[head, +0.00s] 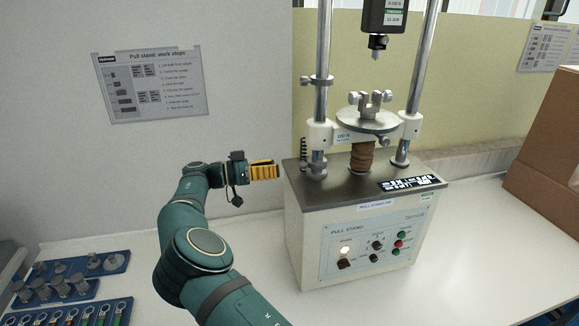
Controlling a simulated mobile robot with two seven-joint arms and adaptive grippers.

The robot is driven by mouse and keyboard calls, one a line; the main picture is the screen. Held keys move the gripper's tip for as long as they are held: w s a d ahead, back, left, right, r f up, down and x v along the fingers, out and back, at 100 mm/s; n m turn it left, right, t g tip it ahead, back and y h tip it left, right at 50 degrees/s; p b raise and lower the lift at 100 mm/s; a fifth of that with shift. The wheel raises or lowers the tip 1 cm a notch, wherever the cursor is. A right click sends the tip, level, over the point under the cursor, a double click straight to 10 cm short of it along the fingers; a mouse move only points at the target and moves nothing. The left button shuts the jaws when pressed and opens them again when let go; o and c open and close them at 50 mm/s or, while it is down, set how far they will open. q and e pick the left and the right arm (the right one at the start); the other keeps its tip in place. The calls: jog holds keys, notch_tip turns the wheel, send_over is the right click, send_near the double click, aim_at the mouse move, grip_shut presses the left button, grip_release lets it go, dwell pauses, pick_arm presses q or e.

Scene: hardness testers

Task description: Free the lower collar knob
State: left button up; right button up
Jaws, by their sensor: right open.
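The pull stand (350,235) is on the bench with two upright chrome columns. On the left column, an upper collar (318,81) sits partway up. A lower collar (317,171) sits near the base plate; its knob is too small to make out clearly. My right gripper (277,171), with yellow-orange fingers, is open and appears empty. It points right, just left of the stand's top plate and the lower collar, apparently apart from them. My left gripper is out of view.
A round plate with a clamp (368,120) sits on the crosshead above a brown bellows (361,156). A force gauge (385,14) hangs above. Blue trays (84,294) of parts lie lower left. A cardboard box (550,140) stands right. The bench is clear right of the stand.

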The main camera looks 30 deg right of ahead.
aim_at(302, 164)
jog(key=shift+v, duration=2.15)
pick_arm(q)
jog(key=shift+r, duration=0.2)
pick_arm(e)
notch_tip(302, 164, up, 6)
jog(key=m+t+y+p, duration=0.1)
jog(key=m+y+p, duration=0.2)
jog(key=m+y, duration=0.1)
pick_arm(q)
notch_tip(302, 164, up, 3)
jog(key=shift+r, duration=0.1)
pick_arm(e)
jog(key=x, duration=1.3)
jog(key=shift+a+f, duration=0.1)
jog(key=shift+f, duration=0.3)
grip_shut()
